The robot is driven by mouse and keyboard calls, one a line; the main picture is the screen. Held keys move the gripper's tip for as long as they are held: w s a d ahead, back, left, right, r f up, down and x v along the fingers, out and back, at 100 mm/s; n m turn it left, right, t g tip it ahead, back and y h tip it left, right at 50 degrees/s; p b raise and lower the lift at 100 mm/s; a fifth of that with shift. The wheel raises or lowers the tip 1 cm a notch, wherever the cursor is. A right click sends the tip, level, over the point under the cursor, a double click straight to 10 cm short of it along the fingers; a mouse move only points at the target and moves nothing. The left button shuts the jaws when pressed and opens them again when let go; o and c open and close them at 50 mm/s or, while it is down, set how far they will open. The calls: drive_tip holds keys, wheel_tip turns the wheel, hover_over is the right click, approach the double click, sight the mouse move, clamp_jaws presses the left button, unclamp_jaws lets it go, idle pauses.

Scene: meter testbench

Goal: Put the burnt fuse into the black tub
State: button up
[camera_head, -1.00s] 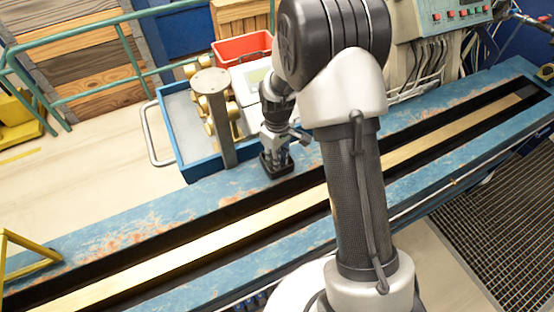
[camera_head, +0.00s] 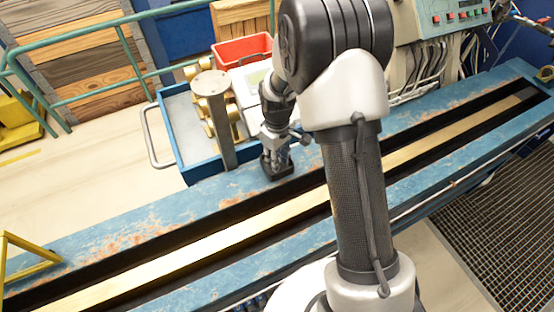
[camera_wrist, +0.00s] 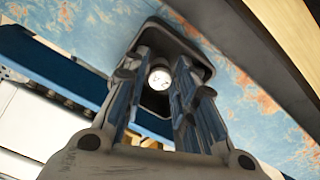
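The burnt fuse (camera_wrist: 158,77) shows in the wrist view as a pale round end with small dark marks, between my two fingers. My gripper (camera_wrist: 163,65) appears shut on it, with a fingertip close on each side. Behind the fuse is the black tub (camera_wrist: 205,72), its dark rim framing the fingertips. In the head view the tub (camera_head: 270,176) sits on the blue bench beam, with my gripper (camera_head: 275,160) pointing down over it. The fuse is hidden in the head view, and its lower end is not visible.
A blue tray (camera_head: 178,130) with brass-coloured parts stands behind the tub, and a grey post (camera_head: 221,120) rises close to its left. A red bin (camera_head: 240,50) is farther back. The blue beam (camera_head: 130,232) is clear to the left of the tub.

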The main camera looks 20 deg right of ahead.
drive_tip(key=s+r+m+t+p, duration=0.1)
drive_tip(key=s+r, duration=0.4)
drive_tip(key=r, duration=0.7)
drive_tip(key=s+r+m+t+p, duration=0.15)
drive_tip(key=s+r, duration=0.25)
drive_tip(key=r, duration=0.9)
drive_tip(key=s+r+m+t, duration=0.1)
drive_tip(key=s+r+m, duration=0.1)
drive_tip(key=s, duration=0.6)
drive_tip(key=s+r+m+t, duration=0.1)
drive_tip(key=s+r+m, duration=0.1)
drive_tip(key=s, duration=0.7)
drive_tip(key=shift+r, duration=0.15)
wheel_tip(320, 180, down, 3)
drive_tip(key=b, duration=0.2)
drive_tip(key=shift+r+b, duration=0.2)
drive_tip(key=shift+b, duration=0.2)
